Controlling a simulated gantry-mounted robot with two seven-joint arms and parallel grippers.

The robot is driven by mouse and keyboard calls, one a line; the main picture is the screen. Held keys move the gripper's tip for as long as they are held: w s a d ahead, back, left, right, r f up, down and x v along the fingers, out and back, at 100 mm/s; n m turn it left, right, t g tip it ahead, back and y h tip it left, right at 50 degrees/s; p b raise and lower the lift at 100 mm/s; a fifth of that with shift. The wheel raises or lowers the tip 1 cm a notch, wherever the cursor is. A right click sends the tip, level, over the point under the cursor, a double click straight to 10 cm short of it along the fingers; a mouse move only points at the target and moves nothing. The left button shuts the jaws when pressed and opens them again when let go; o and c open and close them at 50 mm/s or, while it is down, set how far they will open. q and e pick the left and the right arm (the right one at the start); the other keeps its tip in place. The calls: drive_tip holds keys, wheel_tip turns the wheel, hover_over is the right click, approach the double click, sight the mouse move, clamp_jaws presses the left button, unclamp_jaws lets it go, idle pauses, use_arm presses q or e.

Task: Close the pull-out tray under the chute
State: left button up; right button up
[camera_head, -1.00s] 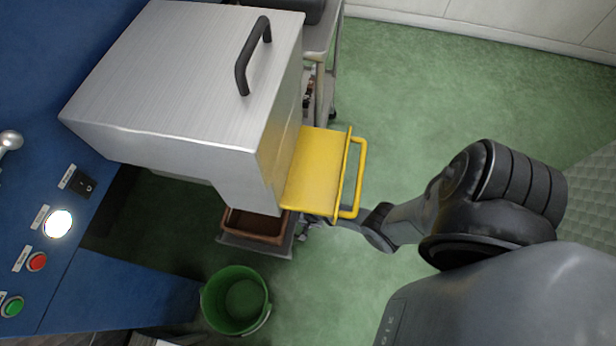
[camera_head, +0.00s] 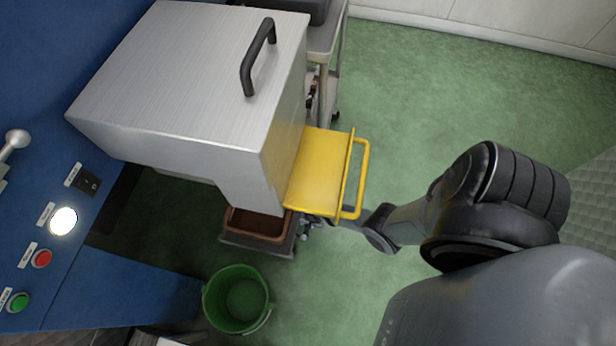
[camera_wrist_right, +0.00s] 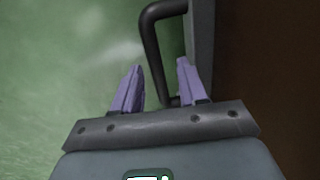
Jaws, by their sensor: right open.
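The pull-out tray (camera_head: 231,239) stands out below the steel chute housing (camera_head: 190,75), grey-rimmed with a brown inside. Its rear part is hidden under the housing. In the right wrist view the tray's grey front wall (camera_wrist_right: 202,40) and dark bar handle (camera_wrist_right: 153,50) show, with brown beyond the wall at the right. My right gripper (camera_wrist_right: 158,80) is open, with the handle bar between its two purple fingers, which look apart from it. In the head view the yellow flap partly hides this gripper beside the tray's right end. My left gripper is not in view.
The yellow flap (camera_head: 318,175) with a bar handle juts out above my right wrist. A green bucket (camera_head: 238,300) stands on the floor just in front of the tray. A blue control panel (camera_head: 90,270) is at the left, a metal cart (camera_head: 325,50) behind. Green floor is clear at the right.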

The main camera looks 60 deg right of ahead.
drive_tip(key=shift+r+p, duration=0.65)
drive_tip(key=shift+r, duration=0.25)
drive_tip(key=r+p, duration=0.2)
drive_tip(key=s+r+p, duration=0.1)
drive_tip(key=r+p, duration=0.2)
drive_tip(key=shift+d+r, duration=0.1)
drive_tip(key=shift+r, duration=0.05)
